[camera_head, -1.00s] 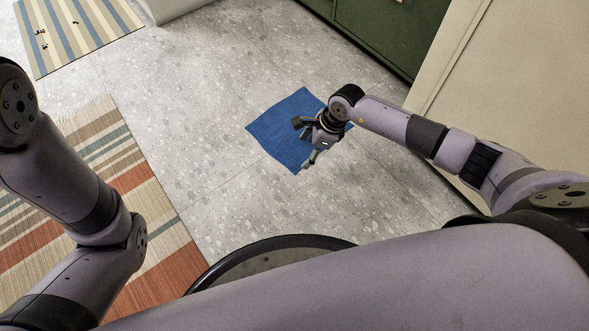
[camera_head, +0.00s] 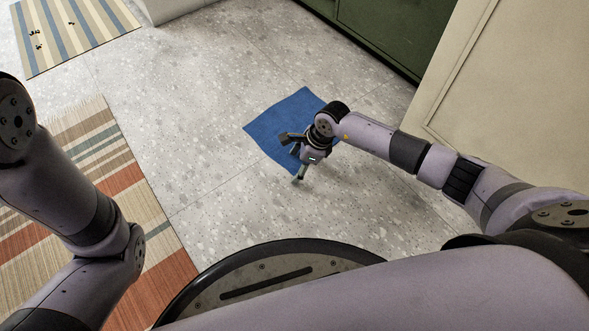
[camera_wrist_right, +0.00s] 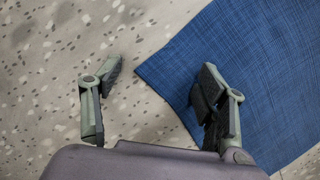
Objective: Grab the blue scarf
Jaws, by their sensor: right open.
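The blue scarf (camera_head: 281,120) lies flat on the speckled floor in the head view. In the right wrist view the scarf (camera_wrist_right: 252,62) fills the right side, with one corner pointing left. My right gripper (camera_head: 290,158) is over the scarf's near part and hides some of it. In the wrist view the right gripper (camera_wrist_right: 155,88) is open and empty. One finger is over the scarf and the other is over bare floor, with the scarf's corner between them. I cannot tell how high the fingers are above it. My left gripper is out of view.
A striped rug (camera_head: 105,165) lies at the left and another striped mat (camera_head: 85,35) at the top left. A green cabinet (camera_head: 385,30) and a cream panel (camera_head: 500,90) stand at the right. Bare floor (camera_head: 190,100) surrounds the scarf.

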